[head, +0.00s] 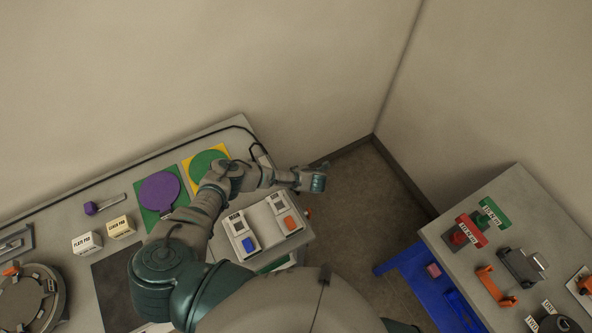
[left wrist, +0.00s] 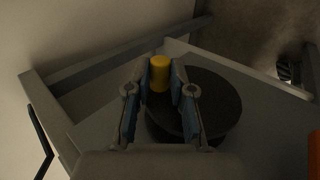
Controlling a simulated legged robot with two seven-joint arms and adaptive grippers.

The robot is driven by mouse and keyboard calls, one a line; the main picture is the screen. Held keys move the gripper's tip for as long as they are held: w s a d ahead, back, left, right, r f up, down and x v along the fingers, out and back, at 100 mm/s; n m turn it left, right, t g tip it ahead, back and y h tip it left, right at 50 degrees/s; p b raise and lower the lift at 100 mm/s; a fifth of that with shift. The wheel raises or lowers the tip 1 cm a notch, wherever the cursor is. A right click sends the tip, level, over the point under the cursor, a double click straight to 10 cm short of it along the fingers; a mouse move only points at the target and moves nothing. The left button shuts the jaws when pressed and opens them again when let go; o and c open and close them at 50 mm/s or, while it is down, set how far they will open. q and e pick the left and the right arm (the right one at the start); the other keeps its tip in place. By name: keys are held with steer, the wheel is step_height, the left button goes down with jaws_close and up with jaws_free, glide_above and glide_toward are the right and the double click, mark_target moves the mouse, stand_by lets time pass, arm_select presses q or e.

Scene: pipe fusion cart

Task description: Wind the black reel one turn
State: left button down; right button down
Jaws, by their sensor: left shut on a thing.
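The black reel (left wrist: 207,103) shows in the left wrist view as a dark flat disc with a yellow handle (left wrist: 160,73) standing near its far left edge. My left gripper (left wrist: 161,85) is shut on the yellow handle, with one blue-grey finger on each side of it. In the head view my left gripper (head: 317,180) is at the far right end of the cart. I cannot make out the reel there. My right gripper is not in view.
The cart top (head: 225,133) carries a purple disc (head: 159,191), a green disc (head: 207,163) and a switch box (head: 263,226). A second table (head: 518,185) with clamps and labelled blocks stands at right. Bare floor (head: 370,220) lies between them. A wall rises behind the cart.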

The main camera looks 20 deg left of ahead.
arm_select(q)
steer(key=shift+s+f+y, duration=0.15)
steer(key=shift+s+y, duration=0.15)
steer(key=shift+y, duration=0.1)
steer(key=c, duration=1)
jaws_free()
steer(key=shift+a, duration=0.1)
steer(key=v, duration=1.2)
steer(key=shift+s, duration=0.2)
steer(key=shift+a, duration=0.1)
